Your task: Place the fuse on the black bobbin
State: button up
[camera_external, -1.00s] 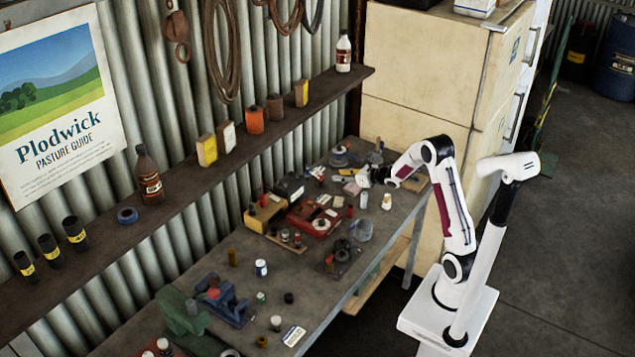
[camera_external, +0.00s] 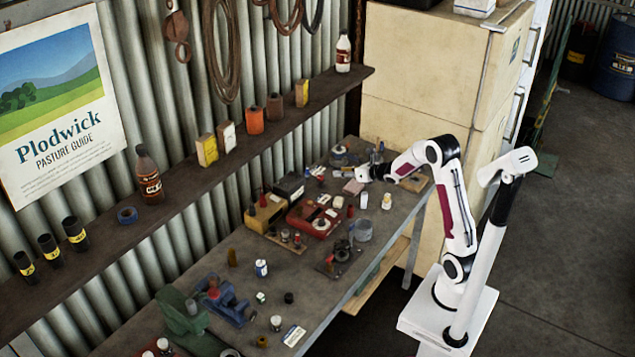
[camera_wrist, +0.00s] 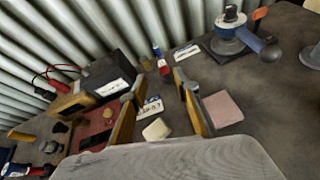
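My gripper (camera_external: 362,173) hangs low over the far end of the bench in the external view. In the wrist view its two tan-sided fingers (camera_wrist: 160,88) are apart, and nothing shows gripped between them. A white printed label (camera_wrist: 150,107) and a small off-white block (camera_wrist: 156,129) lie on the bench below and between the fingers. I cannot single out the fuse among the small parts. A small black cylinder (camera_external: 289,298) stands at the near part of the bench; I cannot tell if it is the black bobbin.
A pink block (camera_wrist: 223,110) lies right of the fingers. A dark box (camera_wrist: 108,80), a red case (camera_wrist: 95,130) and a red-topped part (camera_wrist: 164,67) stand left and ahead. A blue-grey tool (camera_wrist: 235,35) stands at the far right. Bare bench shows around the pink block.

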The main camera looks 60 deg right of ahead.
jog(key=s+a+r+m+g+h, duration=0.1)
jog(key=s+a+r+m+g, duration=0.1)
jog(key=s+a+r+m, duration=0.5)
jog(key=s+a+r+m+g+h, duration=0.1)
jog(key=s+a+r+m, duration=0.15)
jog(key=s+m, duration=0.75)
jog(key=s+a+m+g+y, duration=0.1)
jog(key=s+a+m, duration=0.3)
jog(key=s, duration=0.4)
jog(key=s+a+f+m+g+y, duration=0.1)
jog(key=s+a+m+g, duration=0.1)
jog(key=s+a+m, duration=0.2)
jog(key=s+a+m+g+y, duration=0.1)
jog(key=s+a+m, duration=0.3)
jog(key=s+m, duration=0.4)
jog(key=s, duration=0.4)
jog(key=shift+a+f, duration=0.3)
jog(key=shift+a, duration=0.05)
